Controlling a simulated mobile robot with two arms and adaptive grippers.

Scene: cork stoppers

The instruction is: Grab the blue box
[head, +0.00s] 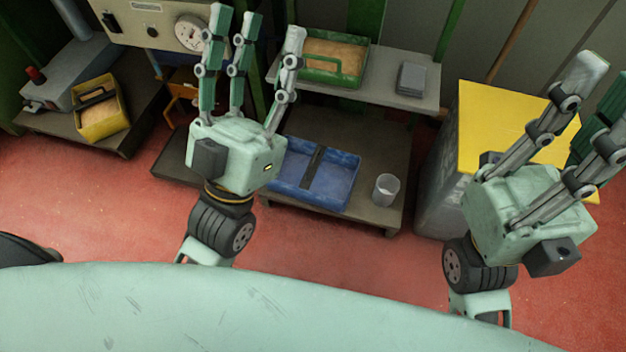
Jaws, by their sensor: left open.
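The blue box (338,185) is a shallow open tray with a dark bar across its middle. It lies on the low dark shelf of a stand, right of my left gripper's palm in the head view, and its left end is close to or partly behind that palm. My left gripper (252,32) points up with its three fingers spread, open and empty, apart from the box. My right gripper (600,90) is at the right, fingers extended and apart, with nothing seen between them.
A clear cup (386,190) stands right beside the blue box. A green box (345,78) and a grey block (411,79) are on the upper shelf (388,95). A yellow box (103,121) sits at left. A yellow-topped cabinet (485,115) stands at right. Red floor (330,255) is open in front.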

